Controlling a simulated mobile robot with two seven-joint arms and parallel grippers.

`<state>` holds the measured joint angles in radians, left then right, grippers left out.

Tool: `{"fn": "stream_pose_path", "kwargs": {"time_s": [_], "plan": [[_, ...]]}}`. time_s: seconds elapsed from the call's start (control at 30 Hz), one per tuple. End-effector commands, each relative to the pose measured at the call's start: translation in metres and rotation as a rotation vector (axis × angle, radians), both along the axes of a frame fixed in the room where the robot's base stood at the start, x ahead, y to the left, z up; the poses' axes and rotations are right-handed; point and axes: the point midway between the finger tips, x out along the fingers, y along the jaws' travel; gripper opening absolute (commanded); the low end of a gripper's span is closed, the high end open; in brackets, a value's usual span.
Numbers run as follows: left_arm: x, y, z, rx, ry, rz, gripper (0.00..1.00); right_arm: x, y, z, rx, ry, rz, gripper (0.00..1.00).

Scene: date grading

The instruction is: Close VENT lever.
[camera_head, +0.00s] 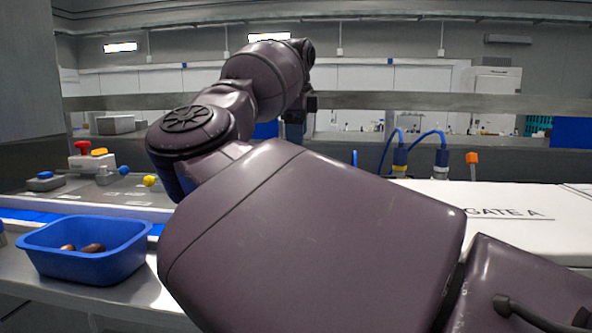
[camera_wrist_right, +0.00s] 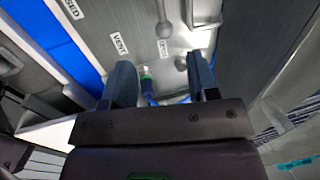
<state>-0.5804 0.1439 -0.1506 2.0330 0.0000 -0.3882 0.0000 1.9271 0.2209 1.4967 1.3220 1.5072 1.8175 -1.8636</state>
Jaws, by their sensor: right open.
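My right gripper (camera_head: 296,118) is at the far end of my bent arm in the head view, partly hidden by the arm. In the right wrist view, its two fingers (camera_wrist_right: 161,76) are apart with nothing gripped. A VENT label (camera_wrist_right: 120,43) is on the grey panel beyond the left finger. My left gripper is not in view.
A blue tub (camera_head: 90,262) with dates stands at the left. Behind it are a red button (camera_head: 82,146) and a yellow knob (camera_head: 150,181). A white GATE A surface (camera_head: 520,200) lies right, with blue-hosed connectors (camera_head: 441,158) and an orange-topped post (camera_head: 472,159) behind.

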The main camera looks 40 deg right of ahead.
Motion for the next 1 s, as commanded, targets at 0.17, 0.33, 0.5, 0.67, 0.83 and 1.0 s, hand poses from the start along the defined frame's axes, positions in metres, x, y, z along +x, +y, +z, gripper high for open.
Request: {"fn": "stream_pose_path", "kwargs": {"time_s": [0.17,0.33,0.5,0.67,0.83,1.0], "plan": [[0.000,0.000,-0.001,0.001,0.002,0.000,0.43,0.000,0.000,-0.002,0.000,0.000,0.000,0.54],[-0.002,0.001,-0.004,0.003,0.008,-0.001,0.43,0.002,-0.002,-0.019,0.002,0.002,-0.001,0.54],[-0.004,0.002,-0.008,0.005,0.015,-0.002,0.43,0.006,-0.007,-0.048,0.001,0.004,-0.002,0.54],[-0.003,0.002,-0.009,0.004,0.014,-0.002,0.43,0.009,-0.011,-0.074,0.001,0.003,0.000,0.54],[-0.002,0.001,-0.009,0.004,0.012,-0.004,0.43,0.012,-0.014,-0.095,0.000,0.001,0.000,0.54],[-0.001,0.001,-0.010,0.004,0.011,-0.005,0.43,0.013,-0.016,-0.104,0.001,0.001,0.000,0.54]]}}
